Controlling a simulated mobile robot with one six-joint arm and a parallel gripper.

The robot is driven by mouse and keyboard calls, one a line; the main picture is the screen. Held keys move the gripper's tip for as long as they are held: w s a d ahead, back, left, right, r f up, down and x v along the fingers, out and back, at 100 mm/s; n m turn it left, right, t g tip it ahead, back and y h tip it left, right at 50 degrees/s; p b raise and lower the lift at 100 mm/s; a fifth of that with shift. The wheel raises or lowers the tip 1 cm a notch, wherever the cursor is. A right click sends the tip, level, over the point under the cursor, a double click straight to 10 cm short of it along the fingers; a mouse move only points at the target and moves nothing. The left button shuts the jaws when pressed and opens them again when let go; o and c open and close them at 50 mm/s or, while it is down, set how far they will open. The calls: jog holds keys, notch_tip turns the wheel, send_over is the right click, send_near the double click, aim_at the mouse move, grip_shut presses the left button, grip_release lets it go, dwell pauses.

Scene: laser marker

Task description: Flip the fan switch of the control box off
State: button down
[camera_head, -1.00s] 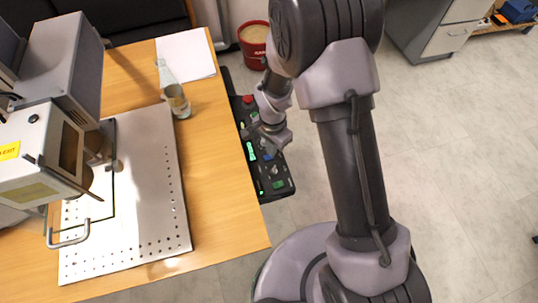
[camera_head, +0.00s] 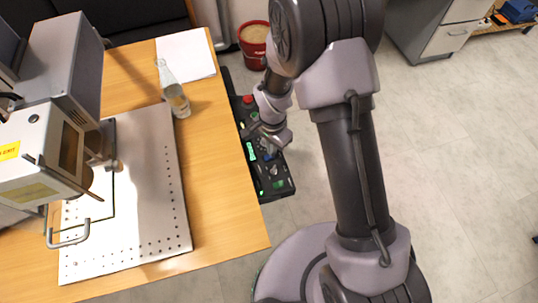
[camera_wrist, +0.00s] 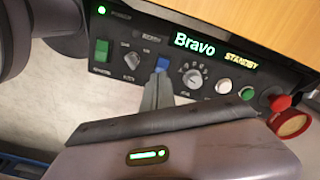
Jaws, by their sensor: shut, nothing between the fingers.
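The black control box (camera_head: 277,186) hangs at the right edge of the wooden table in the head view. Its panel fills the upper part of the wrist view (camera_wrist: 140,28). It carries a green rocker switch (camera_wrist: 101,50), a small toggle (camera_wrist: 131,59), a blue switch (camera_wrist: 162,64) and a round knob (camera_wrist: 195,76). Small labels are too blurred to tell which is the fan switch. My gripper (camera_wrist: 160,82) is shut and empty, its tips right at the blue switch and partly covering its lower side. Contact is unclear. My gripper also shows over the box in the head view (camera_head: 258,131).
A white button (camera_wrist: 224,86), a green button (camera_wrist: 247,93) and a red emergency stop (camera_wrist: 283,108) lie further right on the panel. The wooden table (camera_head: 215,170) borders the box, with a glass flask (camera_head: 177,97) near it. Open floor lies right of my arm.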

jog(key=shift+f+b, duration=0.85)
jog(key=shift+f, duration=0.15)
dwell(0.4)
jog(key=shift+r, duration=0.1)
notch_tip(320, 180, up, 7)
jog(key=p, duration=0.5)
